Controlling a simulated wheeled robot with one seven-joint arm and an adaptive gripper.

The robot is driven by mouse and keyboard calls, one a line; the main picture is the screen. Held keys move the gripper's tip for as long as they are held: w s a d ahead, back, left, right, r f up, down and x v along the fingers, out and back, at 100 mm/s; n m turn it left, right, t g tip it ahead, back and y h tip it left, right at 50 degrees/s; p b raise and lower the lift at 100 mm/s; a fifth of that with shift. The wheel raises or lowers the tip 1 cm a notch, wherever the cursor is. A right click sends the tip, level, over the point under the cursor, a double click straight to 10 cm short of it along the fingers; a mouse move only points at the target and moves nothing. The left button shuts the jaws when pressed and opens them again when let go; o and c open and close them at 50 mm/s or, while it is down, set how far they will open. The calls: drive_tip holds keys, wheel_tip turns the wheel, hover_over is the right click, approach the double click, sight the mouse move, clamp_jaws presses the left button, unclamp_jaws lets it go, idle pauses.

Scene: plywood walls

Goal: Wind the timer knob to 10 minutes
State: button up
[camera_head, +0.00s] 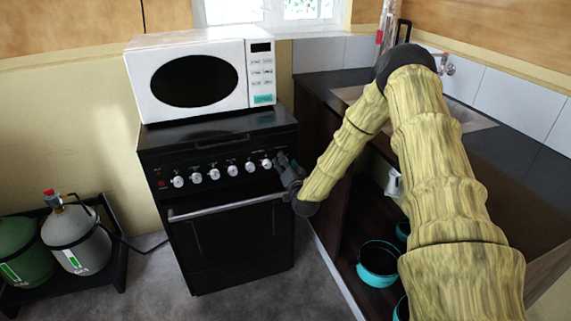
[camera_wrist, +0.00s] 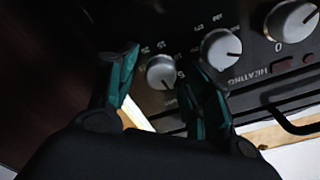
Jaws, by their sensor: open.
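The timer knob (camera_head: 267,163) is the small silver knob at the right end of the row on the black stove front (camera_head: 225,245). In the wrist view the knob (camera_wrist: 160,72) shows between my two teal fingertips, with small numbers around it. Its dark pointer mark points toward the lower part of that picture, and I cannot read the setting. My gripper (camera_head: 279,160) is at the right end of the panel, beside the knob. In the wrist view my gripper (camera_wrist: 163,68) is open, one finger on each side of the knob; contact is not clear.
A neighbouring larger knob (camera_wrist: 220,48) is close to one finger. The oven handle (camera_head: 225,205) runs below the knobs. A white microwave (camera_head: 195,78) stands on the stove. A dark counter (camera_head: 325,88) is at right, with teal pots (camera_head: 378,262) below. Gas bottles (camera_head: 75,240) stand at left.

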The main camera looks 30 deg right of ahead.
drive_tip(key=c, duration=1)
idle(1.6)
drive_tip(key=o, duration=1)
drive_tip(key=shift+s, duration=0.1)
drive_tip(key=v, duration=1.1)
drive_tip(key=shift+s, duration=0.4)
drive_tip(key=shift+a, duration=0.1)
